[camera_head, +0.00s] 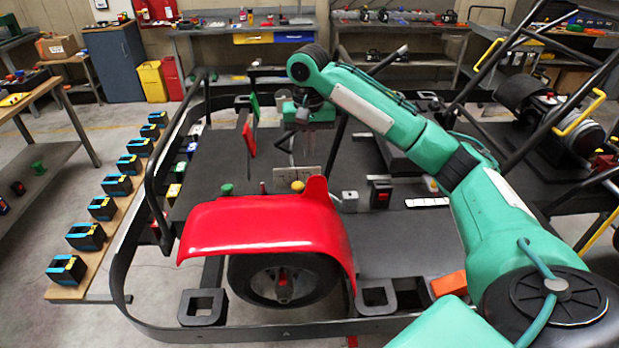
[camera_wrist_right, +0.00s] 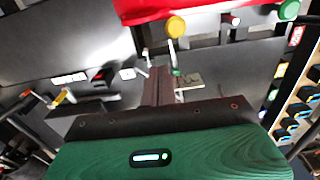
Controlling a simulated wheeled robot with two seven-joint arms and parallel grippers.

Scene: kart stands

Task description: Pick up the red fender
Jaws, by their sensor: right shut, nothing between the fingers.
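The red fender (camera_head: 262,226) sits over the black wheel (camera_head: 284,280) at the near end of the kart. In the right wrist view, part of the red fender (camera_wrist_right: 185,8) shows along the top edge. My right gripper (camera_head: 303,158) hangs over the kart floor beyond the fender, apart from it. In the right wrist view, my right gripper's fingers (camera_wrist_right: 158,88) are together with nothing between them. My left gripper is not in view.
A yellow knob (camera_head: 298,186) and a green knob (camera_head: 226,189) stand behind the fender. The kart's black frame rail (camera_head: 118,262) curves around the left. A board with several black and blue blocks (camera_head: 103,208) lies further left. An orange block (camera_head: 449,284) is at right.

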